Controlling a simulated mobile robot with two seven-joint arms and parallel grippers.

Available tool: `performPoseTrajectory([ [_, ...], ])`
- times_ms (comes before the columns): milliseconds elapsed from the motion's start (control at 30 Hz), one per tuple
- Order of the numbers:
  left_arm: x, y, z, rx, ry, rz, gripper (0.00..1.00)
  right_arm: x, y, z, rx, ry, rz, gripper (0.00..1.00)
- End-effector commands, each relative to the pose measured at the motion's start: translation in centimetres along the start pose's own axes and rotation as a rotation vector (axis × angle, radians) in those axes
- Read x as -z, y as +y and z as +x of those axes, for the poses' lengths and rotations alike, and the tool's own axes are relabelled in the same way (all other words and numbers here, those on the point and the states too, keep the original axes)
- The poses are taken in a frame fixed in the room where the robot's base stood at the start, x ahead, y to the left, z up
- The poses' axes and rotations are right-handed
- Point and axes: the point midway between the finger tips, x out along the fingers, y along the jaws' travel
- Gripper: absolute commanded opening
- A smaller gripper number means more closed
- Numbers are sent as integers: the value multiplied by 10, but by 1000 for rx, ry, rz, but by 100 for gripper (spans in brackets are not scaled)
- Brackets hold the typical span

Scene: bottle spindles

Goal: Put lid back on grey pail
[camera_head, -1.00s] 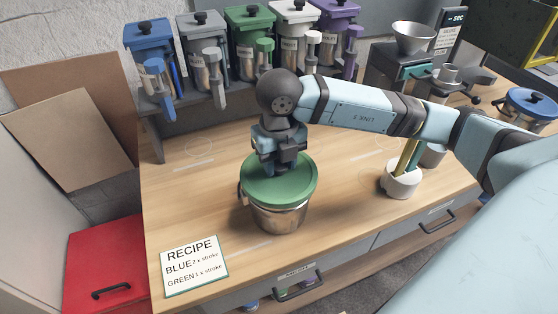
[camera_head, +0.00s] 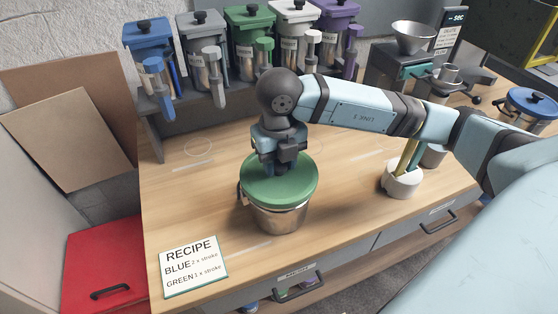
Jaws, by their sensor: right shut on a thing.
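A green lid (camera_head: 292,188) sits on top of the metal pail (camera_head: 280,219), which stands upright on the wooden counter near its front. The lid looks level and covers the pail's mouth; whether it is fully seated I cannot tell. My right gripper (camera_head: 281,169) points down over the lid's middle and is shut on the lid, its fingertips partly hidden by the gripper body. The pail's inside is hidden. My left gripper is not in view.
Several dispensers with coloured lids, such as the green one (camera_head: 250,45), stand on a rack behind. A recipe card (camera_head: 192,267) lies at front left. A white pot (camera_head: 401,183) stands to the right. The counter left of the pail is clear.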

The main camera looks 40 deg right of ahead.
Motion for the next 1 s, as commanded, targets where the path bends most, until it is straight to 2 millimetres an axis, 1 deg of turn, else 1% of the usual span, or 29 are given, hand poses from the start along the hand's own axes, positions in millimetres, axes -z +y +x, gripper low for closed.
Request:
performPoseTrajectory([
  [233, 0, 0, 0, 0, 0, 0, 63, 0, 0, 0, 0, 0, 0, 14],
  [267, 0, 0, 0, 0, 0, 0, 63, 0, 0, 0, 0, 0, 0, 44],
  [300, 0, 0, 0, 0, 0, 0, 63, 0, 0, 0, 0, 0, 0, 54],
  [367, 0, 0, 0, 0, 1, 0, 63, 0, 0, 0, 0, 0, 0, 67],
  [567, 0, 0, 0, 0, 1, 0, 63, 0, 0, 0, 0, 0, 0, 67],
  [600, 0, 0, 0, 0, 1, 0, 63, 0, 0, 0, 0, 0, 0, 76],
  [667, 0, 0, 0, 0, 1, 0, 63, 0, 0, 0, 0, 0, 0, 90],
  [700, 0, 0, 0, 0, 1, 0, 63, 0, 0, 0, 0, 0, 0, 93],
  [1000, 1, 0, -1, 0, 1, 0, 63, 0, 0, -2, 0, 0, 0, 93],
])
